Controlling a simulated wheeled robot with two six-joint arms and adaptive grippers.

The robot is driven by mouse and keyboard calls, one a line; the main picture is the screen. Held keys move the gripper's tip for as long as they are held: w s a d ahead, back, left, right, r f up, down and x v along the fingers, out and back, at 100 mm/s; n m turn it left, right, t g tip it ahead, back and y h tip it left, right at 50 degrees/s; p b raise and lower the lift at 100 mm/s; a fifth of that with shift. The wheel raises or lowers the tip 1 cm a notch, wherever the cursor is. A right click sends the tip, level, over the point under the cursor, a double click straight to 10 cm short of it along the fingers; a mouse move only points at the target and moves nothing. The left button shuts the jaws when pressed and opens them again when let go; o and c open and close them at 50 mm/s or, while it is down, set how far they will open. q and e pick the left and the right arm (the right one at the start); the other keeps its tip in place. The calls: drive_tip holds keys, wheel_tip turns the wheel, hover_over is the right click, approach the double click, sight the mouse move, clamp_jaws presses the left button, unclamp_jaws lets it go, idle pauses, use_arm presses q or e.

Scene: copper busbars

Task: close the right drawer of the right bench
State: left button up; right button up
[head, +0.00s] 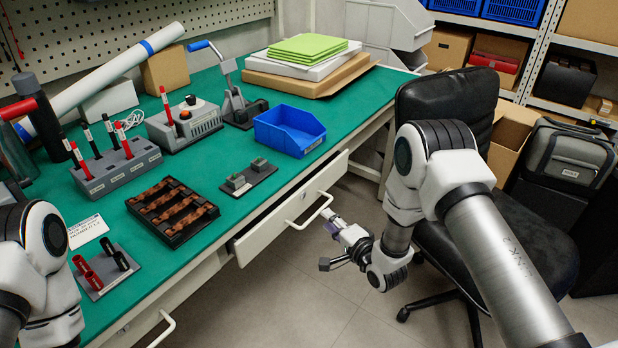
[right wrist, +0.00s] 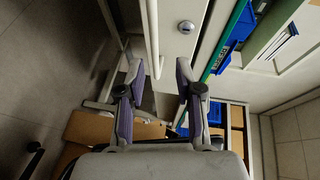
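The right drawer (head: 262,238) of the green-topped bench (head: 225,165) stands partly pulled out, with its pale front proud of the bench edge. Its bar handle (head: 310,212) faces the aisle. My right gripper (head: 329,219) is at the right end of this handle, low in front of the drawer. In the right wrist view, the fingers of my right gripper (right wrist: 160,72) are spread, and the white handle bar (right wrist: 151,35) reaches toward the gap between them. I cannot tell whether they touch it. The drawer front shows a round lock (right wrist: 186,27). My left gripper is out of view.
A second drawer handle (head: 161,329) is at the lower left of the bench. A black chair (head: 505,235) stands behind my right arm. A blue bin (head: 289,130) and a busbar tray (head: 173,210) lie on the bench top. The floor (head: 290,300) before the drawer is clear.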

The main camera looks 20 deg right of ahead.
sight(318, 212)
drive_tip(key=x, duration=0.4)
drive_tip(key=b+x, duration=0.1)
drive_tip(key=x, duration=0.1)
drive_tip(key=shift+w+f, duration=0.3)
drive_tip(key=shift+f, duration=0.15)
clamp_jaws()
